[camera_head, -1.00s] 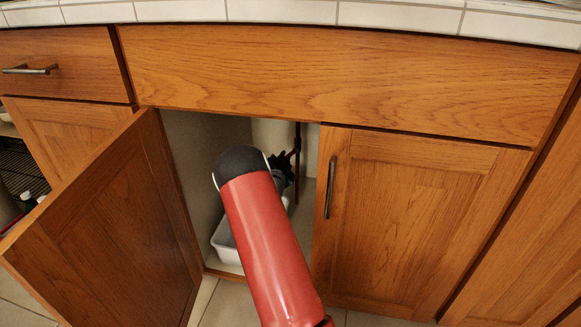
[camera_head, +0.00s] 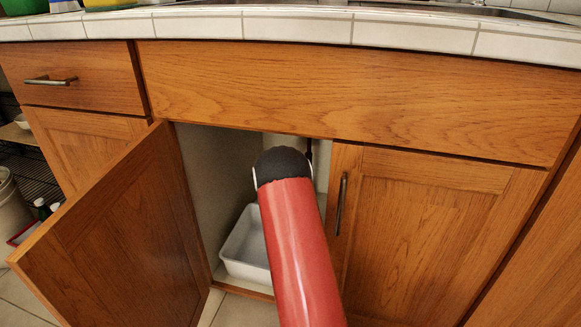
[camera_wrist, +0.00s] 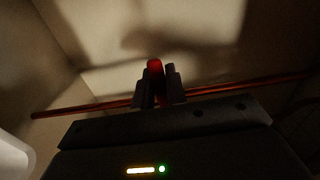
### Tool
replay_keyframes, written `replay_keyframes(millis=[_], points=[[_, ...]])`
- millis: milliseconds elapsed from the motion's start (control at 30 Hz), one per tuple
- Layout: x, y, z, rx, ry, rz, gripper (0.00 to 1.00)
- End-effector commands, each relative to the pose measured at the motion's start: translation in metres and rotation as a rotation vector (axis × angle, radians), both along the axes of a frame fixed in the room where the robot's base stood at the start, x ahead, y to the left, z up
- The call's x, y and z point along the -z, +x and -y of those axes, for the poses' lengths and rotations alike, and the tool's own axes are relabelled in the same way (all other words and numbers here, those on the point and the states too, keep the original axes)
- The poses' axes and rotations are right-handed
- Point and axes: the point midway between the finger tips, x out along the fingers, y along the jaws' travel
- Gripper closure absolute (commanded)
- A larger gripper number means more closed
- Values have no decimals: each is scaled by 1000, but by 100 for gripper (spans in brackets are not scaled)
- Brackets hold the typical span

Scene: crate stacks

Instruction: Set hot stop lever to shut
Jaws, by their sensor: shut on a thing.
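In the wrist view my gripper (camera_wrist: 159,92) is dark, its two fingers close together around a small red piece, which I take to be the hot stop lever (camera_wrist: 155,66). The lever's red end sticks up between the fingertips. A thin copper-coloured pipe (camera_wrist: 85,108) runs across behind the fingers. The light is dim, so the lever's exact angle and the valve body cannot be made out. In the head view my red arm reaches into the open cabinet and hides my gripper and the lever.
The left cabinet door (camera_head: 125,240) stands open and the right door (camera_head: 415,235) is closed. A white bin (camera_head: 246,245) sits on the cabinet floor left of my arm. A dark vertical pipe (camera_head: 308,150) shows behind. The tiled counter (camera_head: 290,27) is above.

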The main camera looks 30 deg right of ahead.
Motion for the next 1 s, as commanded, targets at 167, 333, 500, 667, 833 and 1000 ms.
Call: replay_keyframes(millis=[167,333,500,667,833,1000], points=[[-1,0,0,0,24,25,100],[-2,0,0,1,31,33,100],[-2,0,0,1,31,34,100],[-2,0,0,1,31,35,80],[-2,0,0,1,30,34,65],[-2,0,0,0,29,33,65]])
